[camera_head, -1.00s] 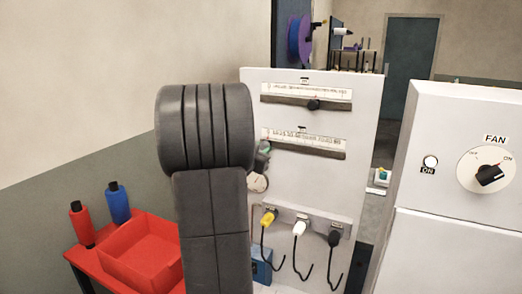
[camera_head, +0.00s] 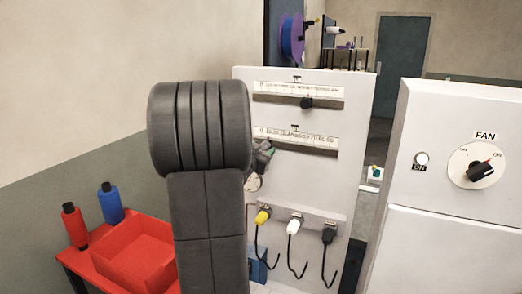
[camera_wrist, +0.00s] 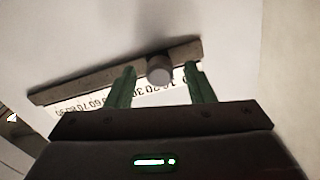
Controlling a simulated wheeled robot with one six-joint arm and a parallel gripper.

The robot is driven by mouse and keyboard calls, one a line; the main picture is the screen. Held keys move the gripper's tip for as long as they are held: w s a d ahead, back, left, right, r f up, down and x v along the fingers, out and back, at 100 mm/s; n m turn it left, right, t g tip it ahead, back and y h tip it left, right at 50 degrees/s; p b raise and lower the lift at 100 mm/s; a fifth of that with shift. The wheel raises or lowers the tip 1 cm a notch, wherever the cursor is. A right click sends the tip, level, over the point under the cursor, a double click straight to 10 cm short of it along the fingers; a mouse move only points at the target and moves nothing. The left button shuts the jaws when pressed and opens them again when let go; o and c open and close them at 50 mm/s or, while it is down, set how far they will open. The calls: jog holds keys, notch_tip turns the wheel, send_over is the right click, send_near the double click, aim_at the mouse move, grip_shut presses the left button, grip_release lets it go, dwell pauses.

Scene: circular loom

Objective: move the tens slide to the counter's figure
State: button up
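The lower slide (camera_head: 312,141) on the white panel, with a scale marked in tens, has its left end hidden behind my arm and gripper in the head view. In the wrist view the tens scale (camera_wrist: 72,107) appears upside down, with the slide's round grey knob (camera_wrist: 159,72) near the 10 and 20 end. My gripper (camera_wrist: 160,70) is open, its green fingers on either side of the knob with gaps visible. In the head view my gripper (camera_head: 264,152) is by the slide's left part, mostly hidden. I see no readable counter figure.
An upper slide (camera_head: 275,96) with a black knob sits above. Yellow, white and black plugs (camera_head: 293,226) hang below. A white cabinet (camera_head: 440,240) with a FAN dial (camera_head: 479,170) stands right. A red tray (camera_head: 135,262) and two bottles are at left.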

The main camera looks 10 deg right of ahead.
jog(key=b+v, duration=0.2)
jog(key=v, duration=1.1)
jog(key=shift+s+a, duration=0.25)
jog(key=shift+s, duration=0.1)
jog(key=shift+f, duration=0.1)
